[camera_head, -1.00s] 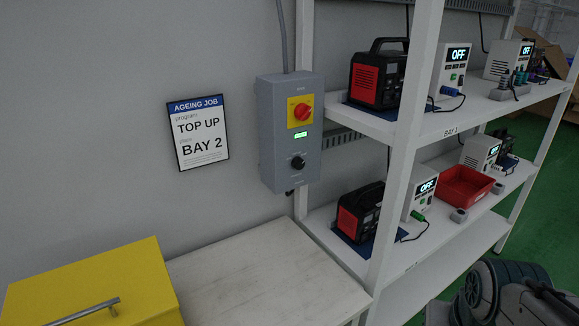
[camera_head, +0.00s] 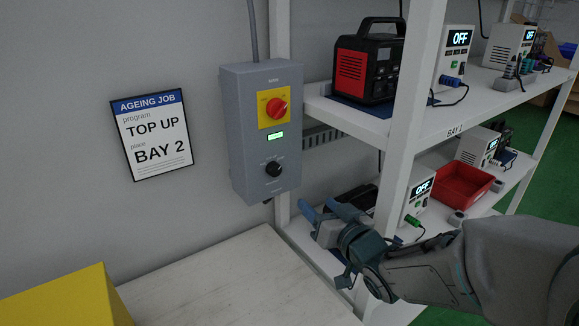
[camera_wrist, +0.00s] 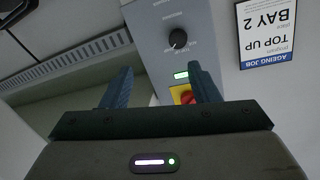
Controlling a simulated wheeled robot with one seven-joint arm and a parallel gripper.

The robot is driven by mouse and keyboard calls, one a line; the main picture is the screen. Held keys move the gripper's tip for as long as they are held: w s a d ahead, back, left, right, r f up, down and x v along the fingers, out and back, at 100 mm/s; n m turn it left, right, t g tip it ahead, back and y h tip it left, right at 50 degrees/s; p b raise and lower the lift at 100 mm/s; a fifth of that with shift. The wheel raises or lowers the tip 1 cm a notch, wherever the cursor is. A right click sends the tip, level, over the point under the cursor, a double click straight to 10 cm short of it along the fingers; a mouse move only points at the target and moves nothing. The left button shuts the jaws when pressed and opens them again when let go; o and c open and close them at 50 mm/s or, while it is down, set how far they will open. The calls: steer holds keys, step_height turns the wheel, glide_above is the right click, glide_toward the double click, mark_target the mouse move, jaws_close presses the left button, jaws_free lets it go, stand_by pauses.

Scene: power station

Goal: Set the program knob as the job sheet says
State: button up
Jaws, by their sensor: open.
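The job sheet (camera_head: 152,135) hangs on the wall and reads AGEING JOB, program TOP UP, place BAY 2. It also shows upside down in the wrist view (camera_wrist: 267,30). The program knob (camera_head: 273,169) is black and round, low on the front of a grey control box (camera_head: 243,110). Its labels are too small to read and I cannot tell its setting. The knob also shows in the wrist view (camera_wrist: 179,39), beyond the fingers. My gripper (camera_head: 318,209) is open and empty, to the lower right of the box and apart from the knob.
A red rotary switch (camera_head: 277,108) on a yellow plate and a lit green display (camera_head: 276,136) sit above the knob. A white shelf post (camera_head: 405,130) and shelves with chargers stand right. A pale bench top (camera_head: 225,285) and yellow box (camera_head: 70,300) lie below.

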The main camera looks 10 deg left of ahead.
mark_target(276, 171)
steer(key=shift+n+y, duration=0.3)
steer(key=shift+y, duration=0.6)
steer(key=x, duration=0.5)
steer(key=p+x, duration=0.1)
steer(key=x, duration=0.4)
steer(key=s+a+x, duration=0.1)
steer(key=x, duration=0.4)
steer(key=shift+s+a+r+p, duration=0.1)
steer(key=shift+a+r+p, duration=0.1)
steer(key=shift+p, duration=0.2)
steer(key=c, duration=1)
